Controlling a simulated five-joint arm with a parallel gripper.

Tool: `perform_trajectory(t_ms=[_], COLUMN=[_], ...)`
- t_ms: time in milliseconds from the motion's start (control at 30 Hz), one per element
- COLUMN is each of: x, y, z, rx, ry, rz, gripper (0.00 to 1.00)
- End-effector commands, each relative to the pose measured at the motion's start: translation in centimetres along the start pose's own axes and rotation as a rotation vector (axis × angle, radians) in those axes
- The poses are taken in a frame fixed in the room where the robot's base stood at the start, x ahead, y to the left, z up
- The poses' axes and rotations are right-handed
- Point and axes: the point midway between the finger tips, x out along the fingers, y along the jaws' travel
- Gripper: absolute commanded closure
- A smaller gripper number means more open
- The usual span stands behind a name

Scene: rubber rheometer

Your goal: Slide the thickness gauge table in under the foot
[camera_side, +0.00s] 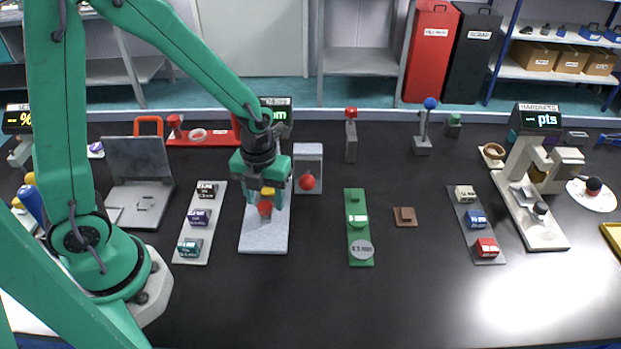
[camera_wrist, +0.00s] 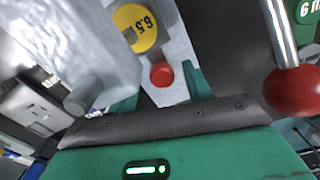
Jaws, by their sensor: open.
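The thickness gauge, with a display ending in "m" (camera_side: 277,114) and a speckled pale base (camera_side: 264,241), stands left of centre in the side view, partly behind my gripper (camera_side: 264,197). Its table shows in the wrist view as a light grey plate (camera_wrist: 178,50) carrying a yellow disc marked 6.5 (camera_wrist: 135,27) and a red knob (camera_wrist: 161,74). My gripper (camera_wrist: 160,92) is open, with the red knob in line between its fingers; I cannot tell whether they touch it. A grey cylinder (camera_wrist: 86,97), possibly the foot, shows at left in the wrist view.
A red ball (camera_side: 307,182) on a lever stands just right of the gauge, and is close at right in the wrist view (camera_wrist: 297,92). A sample rack (camera_side: 200,222) lies left, a green strip (camera_side: 358,212) right. The black bench in front is clear.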

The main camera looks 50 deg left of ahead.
Motion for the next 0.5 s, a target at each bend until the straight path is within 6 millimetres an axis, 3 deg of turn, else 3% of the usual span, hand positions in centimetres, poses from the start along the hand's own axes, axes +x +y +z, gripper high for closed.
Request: perform_trajectory(t_ms=[500], x=[-5.5], y=[0.0], z=[0.1], rx=[-0.001], ry=[-0.005], rz=[-0.004], gripper=[0.50])
